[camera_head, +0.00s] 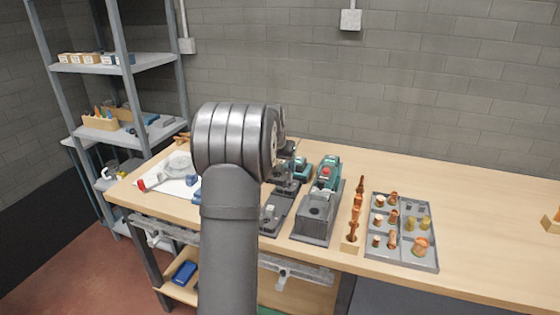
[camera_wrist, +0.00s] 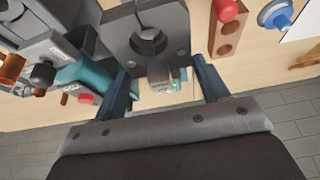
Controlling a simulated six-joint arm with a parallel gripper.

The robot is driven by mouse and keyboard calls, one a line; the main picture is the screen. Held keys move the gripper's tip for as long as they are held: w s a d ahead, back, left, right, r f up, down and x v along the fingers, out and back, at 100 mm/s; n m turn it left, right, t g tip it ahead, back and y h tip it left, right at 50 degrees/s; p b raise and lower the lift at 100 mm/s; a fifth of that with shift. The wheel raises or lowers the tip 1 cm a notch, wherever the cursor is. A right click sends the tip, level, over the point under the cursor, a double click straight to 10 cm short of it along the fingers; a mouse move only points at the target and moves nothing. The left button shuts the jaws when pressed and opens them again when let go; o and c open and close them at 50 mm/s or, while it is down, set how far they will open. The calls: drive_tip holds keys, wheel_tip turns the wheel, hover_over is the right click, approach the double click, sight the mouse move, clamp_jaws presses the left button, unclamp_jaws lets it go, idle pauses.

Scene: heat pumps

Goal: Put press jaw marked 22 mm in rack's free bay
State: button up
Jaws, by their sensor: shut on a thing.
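A dark grey press jaw (camera_wrist: 147,38) with a round notch and holes shows in the wrist view. My gripper (camera_wrist: 166,82) has its two blue fingers on either side of the jaw's near end and is shut on it. I cannot read a size mark on the jaw. In the head view my arm hides the gripper and the held jaw. A dark grey rack-like stand (camera_head: 271,219) shows partly behind my arm on the bench. Its bays are mostly hidden, so I cannot tell which is free.
A teal press tool (camera_head: 329,170) stands in a grey holder right of my arm. Further right are a wooden block with copper fittings (camera_head: 351,245) and a grey tray (camera_head: 424,262) of fittings. A shelf unit (camera_head: 148,62) stands left. The bench's back right is clear.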

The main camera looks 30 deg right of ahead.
drive_tip(key=shift+f, duration=4.4)
drive_tip(key=shift+f, duration=1.3)
drive_tip(key=o, duration=1.4)
drive_tip(key=shift+f, duration=0.1)
drive_tip(key=v, duration=1.7)
drive_tip(key=shift+r, duration=0.25)
